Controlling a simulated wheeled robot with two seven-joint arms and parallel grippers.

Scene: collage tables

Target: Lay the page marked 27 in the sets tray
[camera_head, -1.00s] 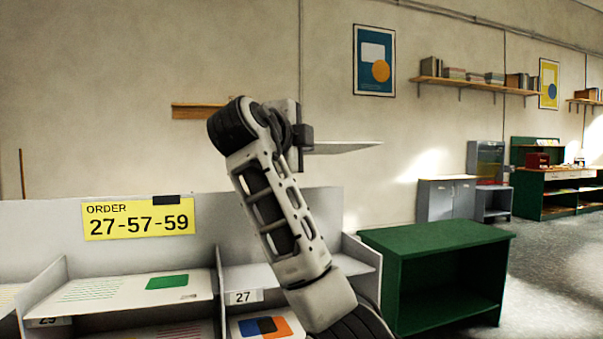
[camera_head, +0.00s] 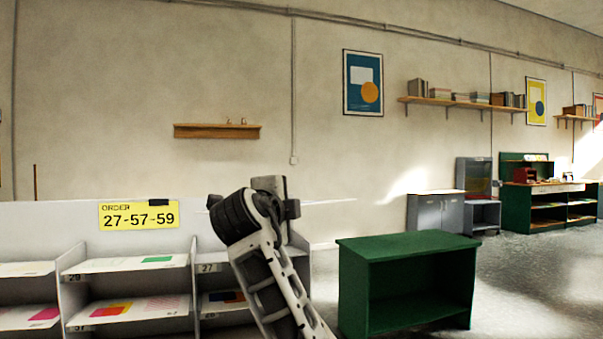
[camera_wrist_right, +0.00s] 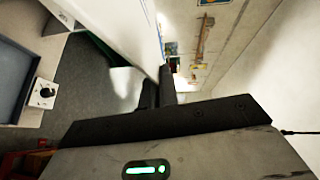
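My right gripper (camera_head: 291,208) is raised in front of the sorting rack (camera_head: 130,250). It is shut on a thin white page (camera_head: 328,202), seen almost edge-on to its right. In the right wrist view the page (camera_wrist_right: 143,35) stands out from between the dark fingers (camera_wrist_right: 157,92). Its number cannot be read. The rack's label 27 (camera_head: 208,268) is on a compartment partly hidden behind my right arm. A yellow order card (camera_head: 138,214) reads 27-57-59. I cannot make out the sets tray for certain. My left gripper is not in view.
A green open-fronted table (camera_head: 410,243) stands right of the rack, with free floor beyond it. Other pages lie in the rack's compartments, one with a green patch (camera_head: 157,259). Grey cabinets (camera_head: 436,212) stand farther back. The right wrist view shows a grey-blue panel (camera_wrist_right: 22,60) at left.

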